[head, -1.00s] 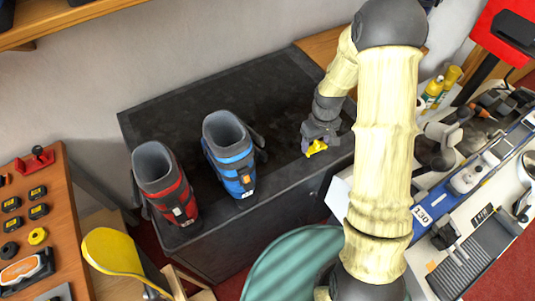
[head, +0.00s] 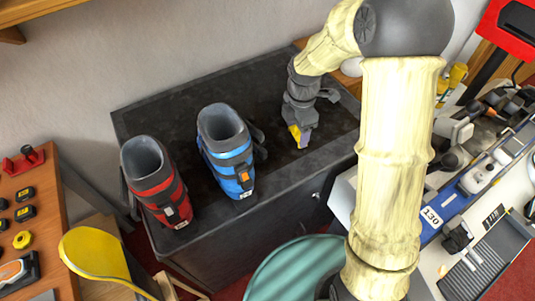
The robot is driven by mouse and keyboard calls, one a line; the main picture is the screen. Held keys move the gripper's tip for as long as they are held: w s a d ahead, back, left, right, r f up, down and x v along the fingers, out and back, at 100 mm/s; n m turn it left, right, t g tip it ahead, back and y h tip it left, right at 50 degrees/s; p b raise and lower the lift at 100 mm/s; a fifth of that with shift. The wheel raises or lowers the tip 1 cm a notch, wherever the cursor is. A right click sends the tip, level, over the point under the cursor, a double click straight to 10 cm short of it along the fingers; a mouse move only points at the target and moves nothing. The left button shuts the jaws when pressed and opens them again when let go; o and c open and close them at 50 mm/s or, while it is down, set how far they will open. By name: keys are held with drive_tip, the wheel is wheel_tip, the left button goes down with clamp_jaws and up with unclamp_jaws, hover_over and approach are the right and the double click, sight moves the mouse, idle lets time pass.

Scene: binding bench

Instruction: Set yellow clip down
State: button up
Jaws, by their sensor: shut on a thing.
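The yellow clip (head: 295,133) shows at the end of my gripper (head: 302,138), which is shut on it. Part of the clip is hidden by the fingers. My gripper points down over the right part of the black bench top (head: 270,92), to the right of the blue boot. I cannot tell whether the clip touches the surface.
A blue boot (head: 228,158) and a red boot (head: 157,185) stand upright along the left part of the bench top. A wooden table with small parts is at far left. A yellow paddle-shaped thing (head: 98,255) is at lower left. The bench top behind the boots is clear.

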drive_tip(key=shift+s+a+r+n, duration=0.15)
drive_tip(key=shift+a+r+n, duration=0.15)
drive_tip(key=shift+n, duration=0.6)
drive_tip(key=shift+f, duration=3.1)
drive_tip(key=shift+f+p, duration=0.4)
drive_tip(key=shift+f, duration=1.5)
drive_tip(key=o, duration=1)
drive_tip(key=shift+f, duration=0.1)
